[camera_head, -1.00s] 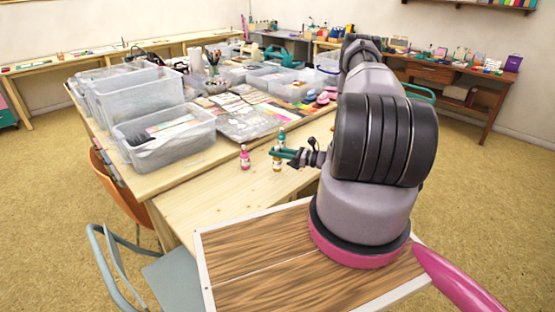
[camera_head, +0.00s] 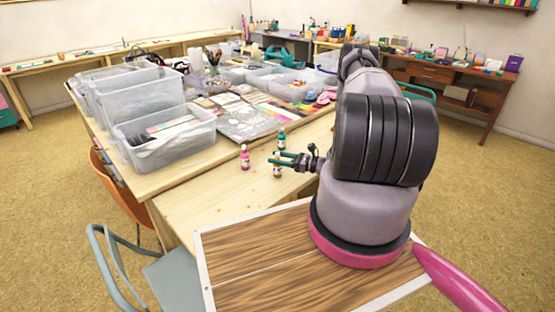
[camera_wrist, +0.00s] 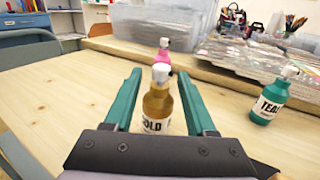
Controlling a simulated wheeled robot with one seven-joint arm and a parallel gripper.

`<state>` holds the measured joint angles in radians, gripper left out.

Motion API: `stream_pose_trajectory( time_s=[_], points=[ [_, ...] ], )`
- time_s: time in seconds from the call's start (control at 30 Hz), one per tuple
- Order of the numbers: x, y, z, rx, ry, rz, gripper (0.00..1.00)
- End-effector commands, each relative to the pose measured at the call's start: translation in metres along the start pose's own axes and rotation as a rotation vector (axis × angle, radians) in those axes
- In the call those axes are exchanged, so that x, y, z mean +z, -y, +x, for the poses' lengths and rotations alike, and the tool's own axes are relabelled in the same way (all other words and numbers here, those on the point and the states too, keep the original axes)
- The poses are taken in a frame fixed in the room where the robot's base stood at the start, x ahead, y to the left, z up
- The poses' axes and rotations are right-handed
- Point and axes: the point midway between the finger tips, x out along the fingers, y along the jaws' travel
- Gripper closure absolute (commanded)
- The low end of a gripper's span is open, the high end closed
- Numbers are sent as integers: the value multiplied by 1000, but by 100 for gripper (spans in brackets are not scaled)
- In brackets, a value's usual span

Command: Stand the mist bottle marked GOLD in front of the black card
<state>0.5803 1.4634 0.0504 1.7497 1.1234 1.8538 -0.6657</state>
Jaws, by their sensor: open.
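The mist bottle marked GOLD (camera_wrist: 157,106) stands upright on the table in the wrist view, gold-brown with a white label and cap. It stands between the two green fingers of my open gripper (camera_wrist: 158,92), with the lower part of its label hidden by the gripper body. In the head view the GOLD bottle (camera_head: 277,171) is small and partly covered by the fingers of my gripper (camera_head: 280,160). I cannot make out the black card in either view.
A pink bottle (camera_wrist: 162,58) stands behind the GOLD bottle, and a teal bottle marked TEAL (camera_wrist: 269,101) stands to the right. Clear plastic bins (camera_head: 170,137) and a paint-marked tray (camera_head: 246,124) lie farther back. The table's front left (camera_head: 195,205) is bare.

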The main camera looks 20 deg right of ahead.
Motion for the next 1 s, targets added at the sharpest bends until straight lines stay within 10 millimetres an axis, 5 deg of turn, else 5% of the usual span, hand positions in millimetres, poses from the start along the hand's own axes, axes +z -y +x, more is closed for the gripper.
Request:
stream_pose_trajectory(
  time_s=[0.6,1.0],
  points=[
    [0,1,-109,-3,1,-1,44],
    [12,2,-116,29,-10,-20,44]
  ],
)
